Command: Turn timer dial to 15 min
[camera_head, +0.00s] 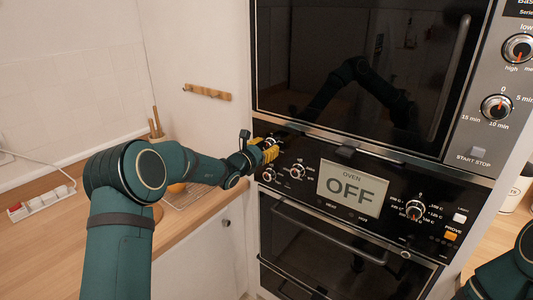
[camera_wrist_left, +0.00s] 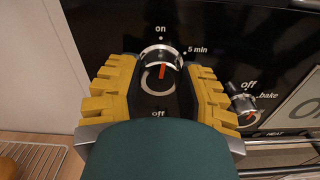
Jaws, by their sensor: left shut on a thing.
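My left gripper (camera_head: 270,149) has its yellow fingers at the upper left dial of the oven panel. In the left wrist view the fingers (camera_wrist_left: 160,95) sit on either side of this round dial (camera_wrist_left: 161,72), shut on it. Its red pointer is roughly upright; the labels "on", "5 min" and "off" show around it, and other labels are hidden by the fingers. A second dial with timer marks (camera_head: 496,107) is on the microwave panel at right, with 0, 5, 10 and 15 min around it; its red pointer is near 0. My right gripper is out of view.
The oven display (camera_head: 351,188) reads OFF. Other knobs (camera_head: 297,172) lie just right of my left gripper, and another (camera_head: 414,210) is further right. The microwave door (camera_head: 370,70) is above, the oven door handle (camera_head: 330,232) below. A wooden counter (camera_head: 30,255) is at left.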

